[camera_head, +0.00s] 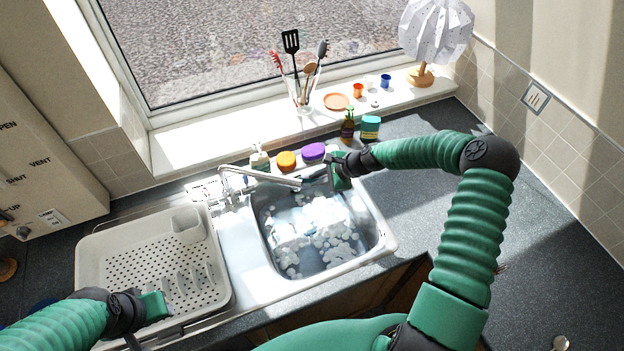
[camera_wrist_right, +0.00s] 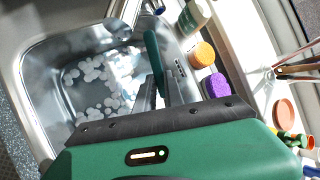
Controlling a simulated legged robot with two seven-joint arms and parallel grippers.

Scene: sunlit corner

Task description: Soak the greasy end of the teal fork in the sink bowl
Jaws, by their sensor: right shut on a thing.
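The sink bowl (camera_head: 362,252) is a steel basin holding water with patches of white foam; it fills the left of the right wrist view (camera_wrist_right: 40,75). My right gripper (camera_head: 328,172) is over the bowl's back right edge. In the right wrist view its fingers (camera_wrist_right: 160,92) are shut on the teal fork (camera_wrist_right: 152,50), of which a teal length sticks out past the fingertips. The fork's tines cannot be made out, nor whether it touches the water. My left gripper (camera_head: 152,306) is over the front of the dish rack; its finger gap is not clear.
A tap (camera_head: 262,176) reaches over the bowl from the back left. A white dish rack (camera_head: 90,262) stands left of the sink. An orange sponge (camera_head: 286,160), a purple sponge (camera_head: 313,152) and bottles line the back. The counter at right (camera_head: 415,205) is mostly clear.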

